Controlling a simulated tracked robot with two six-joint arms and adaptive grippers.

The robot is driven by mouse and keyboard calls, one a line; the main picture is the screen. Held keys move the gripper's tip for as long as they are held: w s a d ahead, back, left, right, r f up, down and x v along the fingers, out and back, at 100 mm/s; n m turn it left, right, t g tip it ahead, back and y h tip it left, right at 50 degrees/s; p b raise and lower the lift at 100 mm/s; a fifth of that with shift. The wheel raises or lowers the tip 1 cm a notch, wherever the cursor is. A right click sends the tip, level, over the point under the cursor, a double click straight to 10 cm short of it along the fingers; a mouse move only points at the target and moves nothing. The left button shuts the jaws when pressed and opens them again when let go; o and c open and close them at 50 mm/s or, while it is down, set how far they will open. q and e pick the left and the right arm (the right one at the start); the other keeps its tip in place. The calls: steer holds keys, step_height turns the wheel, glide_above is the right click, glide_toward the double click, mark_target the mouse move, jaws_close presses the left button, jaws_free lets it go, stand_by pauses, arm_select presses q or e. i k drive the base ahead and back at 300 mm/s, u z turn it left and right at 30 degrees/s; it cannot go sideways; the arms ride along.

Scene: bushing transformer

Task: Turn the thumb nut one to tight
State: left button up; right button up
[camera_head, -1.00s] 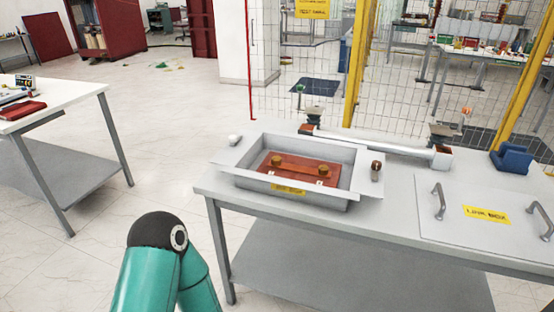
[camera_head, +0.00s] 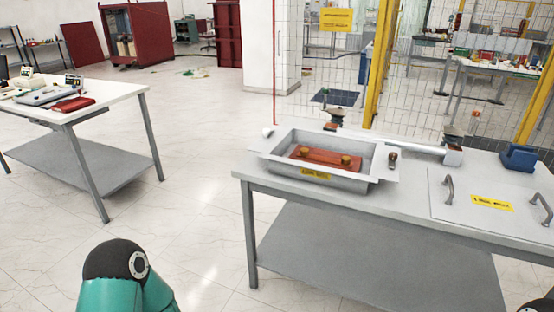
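Two brass-coloured thumb nuts stand on a reddish-brown plate (camera_head: 324,157) inside a grey metal tray (camera_head: 272,148) on the workbench. One is the left thumb nut (camera_head: 302,152), the other the right thumb nut (camera_head: 346,160). Which of them is number one, and how tight they are, I cannot tell. My teal and black arm shows at the bottom left, well short of the bench. Neither gripper is in the picture. A small dark piece of my other arm shows at the bottom right corner.
The workbench (camera_head: 400,196) also carries a small brown-topped part (camera_head: 392,158), a white tube (camera_head: 400,143), a blue block (camera_head: 519,158) and a panel with handles (camera_head: 490,203). A second table (camera_head: 110,103) stands left. Open floor lies between them. A mesh fence is behind.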

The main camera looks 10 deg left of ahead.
mark_target(304, 151)
steer(key=u, duration=0.2)
steer(key=k, duration=0.6)
steer(key=u, duration=1)
steer(key=i, duration=2.2)
steer(key=z, duration=0.9)
steer(key=i, duration=0.3)
steer(key=z, duration=0.2)
steer(key=k, duration=0.95)
steer(key=z, duration=0.15)
steer(key=i, duration=0.95)
steer(key=u, duration=0.05)
